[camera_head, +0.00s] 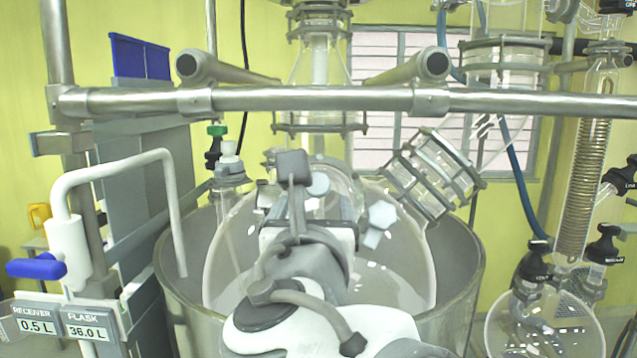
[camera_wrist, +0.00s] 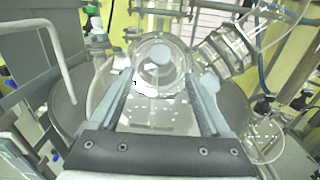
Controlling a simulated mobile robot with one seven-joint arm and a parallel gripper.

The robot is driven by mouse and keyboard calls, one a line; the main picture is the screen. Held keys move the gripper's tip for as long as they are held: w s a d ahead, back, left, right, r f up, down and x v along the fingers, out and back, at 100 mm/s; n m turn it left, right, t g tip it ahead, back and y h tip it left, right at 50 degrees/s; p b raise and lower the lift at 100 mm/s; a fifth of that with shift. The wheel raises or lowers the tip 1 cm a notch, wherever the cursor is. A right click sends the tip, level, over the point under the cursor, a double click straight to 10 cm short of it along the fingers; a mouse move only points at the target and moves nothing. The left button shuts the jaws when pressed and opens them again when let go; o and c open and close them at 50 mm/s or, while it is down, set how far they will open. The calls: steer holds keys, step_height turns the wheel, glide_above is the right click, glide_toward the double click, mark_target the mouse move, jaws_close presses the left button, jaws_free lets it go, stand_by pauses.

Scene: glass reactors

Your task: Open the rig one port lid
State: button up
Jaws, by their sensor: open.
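The rig's large round glass flask (camera_head: 225,265) sits in a metal bath vessel (camera_head: 462,275). A round glass port with a clear rim (camera_wrist: 163,92) faces me in the wrist view, and I take it to be the lidded port. A pale blue-grey knob (camera_wrist: 161,54) shows at its middle; the knob also shows in the head view (camera_head: 318,184). A second pale faceted knob (camera_head: 379,217) is to the right. My gripper (camera_wrist: 161,80) is open, with a finger on either side of the port's lower part. Contact cannot be told. My arm hides much of the port in the head view.
A metal rail (camera_head: 330,99) crosses above my arm. A clamped angled glass neck (camera_head: 432,175) is close on the right, and a coiled condenser (camera_head: 588,185) stands beyond. A white bent pipe with a blue handle (camera_head: 36,268) is on the left.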

mark_target(317, 184)
steer(key=w, duration=1.2)
steer(key=shift+d, duration=0.25)
steer(key=shift+c, duration=0.3)
jaws_close()
